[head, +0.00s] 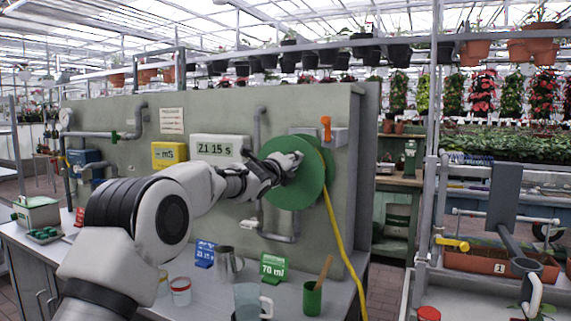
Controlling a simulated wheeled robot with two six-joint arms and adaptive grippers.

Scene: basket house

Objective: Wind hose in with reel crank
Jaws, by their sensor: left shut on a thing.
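The green hose reel (305,191) is mounted on the grey-green wall panel. A yellow hose (340,232) runs over its right side and hangs down past the bench edge to the bottom of the view. An orange handle (326,128) stands upright at the reel's top right.
The bench below holds a metal mug (228,262), a green sign (273,267), a green cup with a stick (312,299) and a clear jug (248,301). Pipes and a white display (219,149) are on the panel. A metal post (428,165) stands to the right.

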